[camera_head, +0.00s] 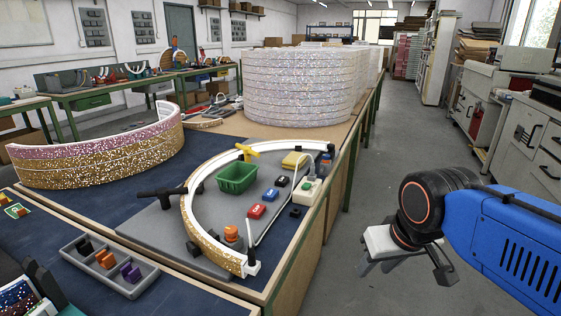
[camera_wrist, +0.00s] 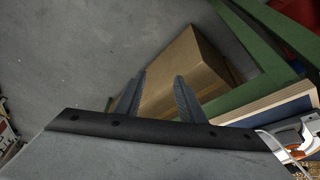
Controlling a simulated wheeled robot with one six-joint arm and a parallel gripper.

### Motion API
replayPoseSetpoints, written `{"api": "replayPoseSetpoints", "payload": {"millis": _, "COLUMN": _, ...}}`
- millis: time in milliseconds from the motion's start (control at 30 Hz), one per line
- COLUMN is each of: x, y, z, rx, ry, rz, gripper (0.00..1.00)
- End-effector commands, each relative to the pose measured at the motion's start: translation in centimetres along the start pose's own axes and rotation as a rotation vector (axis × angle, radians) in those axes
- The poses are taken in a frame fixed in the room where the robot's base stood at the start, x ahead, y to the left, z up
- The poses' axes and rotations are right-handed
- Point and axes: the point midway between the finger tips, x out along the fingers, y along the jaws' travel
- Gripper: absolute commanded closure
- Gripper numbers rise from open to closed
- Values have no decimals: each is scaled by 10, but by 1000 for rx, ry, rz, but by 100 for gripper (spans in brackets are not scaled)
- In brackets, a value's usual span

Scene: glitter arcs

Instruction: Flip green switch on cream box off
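A small cream box (camera_head: 306,191) stands at the right edge of the grey work board in the head view. A small green spot, which looks like its switch (camera_head: 312,177), shows on its top; its position is too small to tell. My gripper (camera_head: 406,273) is off to the right, over the floor of the aisle and well apart from the box. In the wrist view its two fingers (camera_wrist: 158,97) stand apart with nothing between them. I cannot make out the cream box in the wrist view.
A curved white-and-gold glitter arc (camera_head: 205,240), a green bin (camera_head: 237,177) and small coloured blocks share the table. A tall stack of glitter rings (camera_head: 297,88) stands behind. The wrist view shows a cardboard box (camera_wrist: 185,70) and green table frame (camera_wrist: 250,92). The aisle floor is clear.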

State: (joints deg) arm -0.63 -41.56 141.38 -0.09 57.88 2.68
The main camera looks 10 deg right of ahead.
Motion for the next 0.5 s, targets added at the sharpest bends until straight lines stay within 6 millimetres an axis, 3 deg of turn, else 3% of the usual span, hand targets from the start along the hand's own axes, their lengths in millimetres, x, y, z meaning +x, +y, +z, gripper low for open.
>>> {"api": "replayPoseSetpoints", "payload": {"millis": 500, "x": -66, "y": -21, "z": -134, "rx": 187, "ry": -134, "rz": 7, "gripper": 64}}
